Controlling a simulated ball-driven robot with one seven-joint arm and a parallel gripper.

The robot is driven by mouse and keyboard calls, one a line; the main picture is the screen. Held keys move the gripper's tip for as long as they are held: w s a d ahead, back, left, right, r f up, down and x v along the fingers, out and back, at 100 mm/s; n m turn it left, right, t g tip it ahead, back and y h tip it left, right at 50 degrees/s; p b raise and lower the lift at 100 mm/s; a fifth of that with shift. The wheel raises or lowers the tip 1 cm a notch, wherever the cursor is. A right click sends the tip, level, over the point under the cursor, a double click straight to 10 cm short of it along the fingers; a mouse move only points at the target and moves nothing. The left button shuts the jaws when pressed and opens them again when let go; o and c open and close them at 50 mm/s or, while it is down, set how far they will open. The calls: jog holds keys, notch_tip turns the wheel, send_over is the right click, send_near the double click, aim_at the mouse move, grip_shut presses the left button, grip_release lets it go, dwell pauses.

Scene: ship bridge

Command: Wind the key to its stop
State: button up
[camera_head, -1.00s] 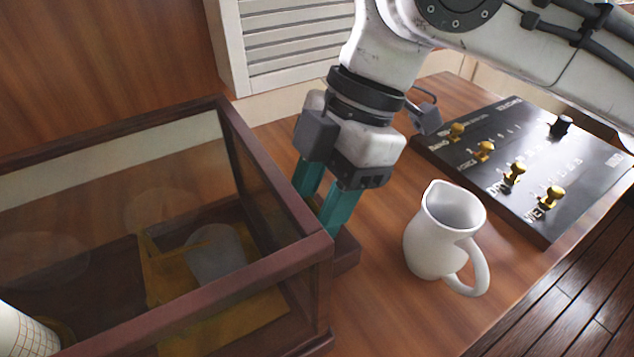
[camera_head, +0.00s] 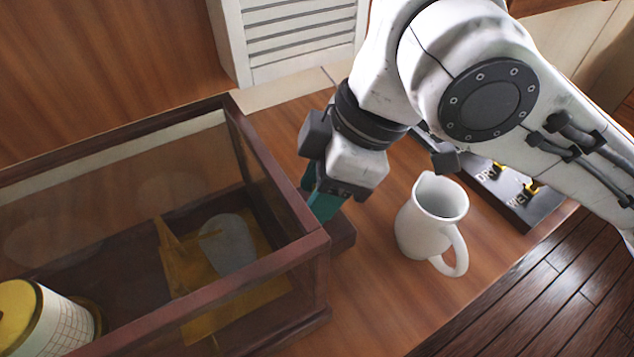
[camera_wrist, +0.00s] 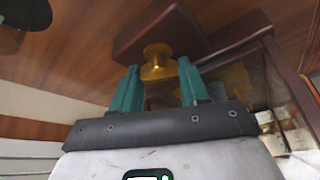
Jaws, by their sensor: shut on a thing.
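The key is a brass, knob-like piece (camera_wrist: 158,58) on the side of a dark wooden block (camera_wrist: 158,28) in the wrist view. In the head view, the key is hidden behind my gripper. My gripper (camera_head: 320,204), with teal fingers, is beside the near right end of the glass-sided case (camera_head: 318,243), close to the wooden block (camera_head: 342,236). In the wrist view, my gripper (camera_wrist: 157,76) has one finger on each side of the key and is shut on it. How far the key is turned cannot be told.
A white jug (camera_head: 418,235) stands on the table just right of my gripper. A black panel (camera_head: 512,208) with brass knobs lies behind, partly covered by my arm. A paper-wrapped drum (camera_head: 50,318) sits in the case. The table's front right edge drops to floorboards.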

jog(key=shift+s+f, duration=0.1)
jog(key=shift+s, duration=0.05)
jog(key=o, duration=0.9)
jog(key=shift+c, duration=0.2)
jog(key=p+v, duration=0.2)
jog(key=v, duration=0.9)
